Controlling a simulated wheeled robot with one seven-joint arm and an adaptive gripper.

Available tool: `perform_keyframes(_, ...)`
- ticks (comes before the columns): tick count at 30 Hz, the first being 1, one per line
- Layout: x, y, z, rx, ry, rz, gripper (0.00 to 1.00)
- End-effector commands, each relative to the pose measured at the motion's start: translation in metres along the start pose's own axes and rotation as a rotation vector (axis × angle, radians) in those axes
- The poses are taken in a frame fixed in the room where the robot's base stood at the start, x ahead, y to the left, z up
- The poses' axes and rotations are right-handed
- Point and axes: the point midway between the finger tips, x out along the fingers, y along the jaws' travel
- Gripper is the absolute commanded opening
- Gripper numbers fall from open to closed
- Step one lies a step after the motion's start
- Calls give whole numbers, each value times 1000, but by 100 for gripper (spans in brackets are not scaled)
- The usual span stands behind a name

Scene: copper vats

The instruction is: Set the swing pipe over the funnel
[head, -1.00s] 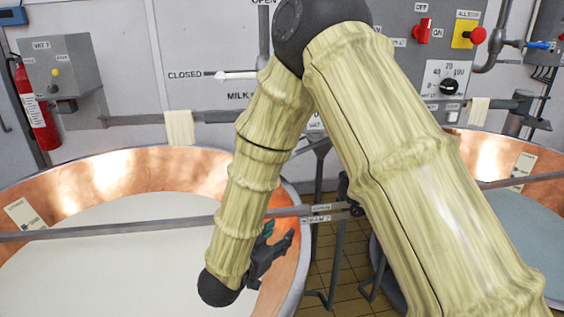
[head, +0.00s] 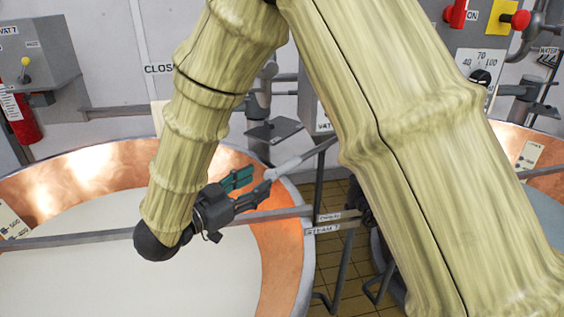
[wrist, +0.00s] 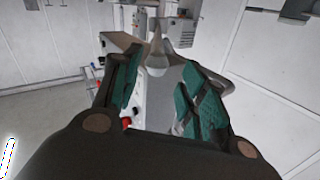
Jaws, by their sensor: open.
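My gripper (head: 252,184) is open and empty over the right side of the left copper vat, its fingers pointing right. A pale grey pipe-like bar (head: 300,160) with a rounded near end lies just beyond the fingertips; it looks like the swing pipe, but I cannot be sure. In the wrist view my gripper's teal-padded fingers (wrist: 162,88) stand apart. A pale rounded end (wrist: 157,62) shows in the gap ahead of them, apart from the pads as far as I can see. I cannot make out the funnel; my arm hides part of the wall.
The left copper vat (head: 285,250) holds white liquid. A grey rail (head: 70,241) crosses it. A dark flat bracket (head: 273,130) stands behind the pale bar. A second copper vat (head: 515,145) is at the right, with a tiled floor (head: 335,255) between them.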

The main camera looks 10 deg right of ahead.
Motion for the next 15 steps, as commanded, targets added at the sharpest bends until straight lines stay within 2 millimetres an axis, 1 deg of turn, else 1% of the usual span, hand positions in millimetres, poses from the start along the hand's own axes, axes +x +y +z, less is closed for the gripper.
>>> perform_keyframes(3, 16, 1, -3, -1, 0, 5, 42)
perform_keyframes(12, 65, 1, -3, -1, -2, 5, 42)
perform_keyframes(15, 78, 1, -3, -1, -1, 4, 42)
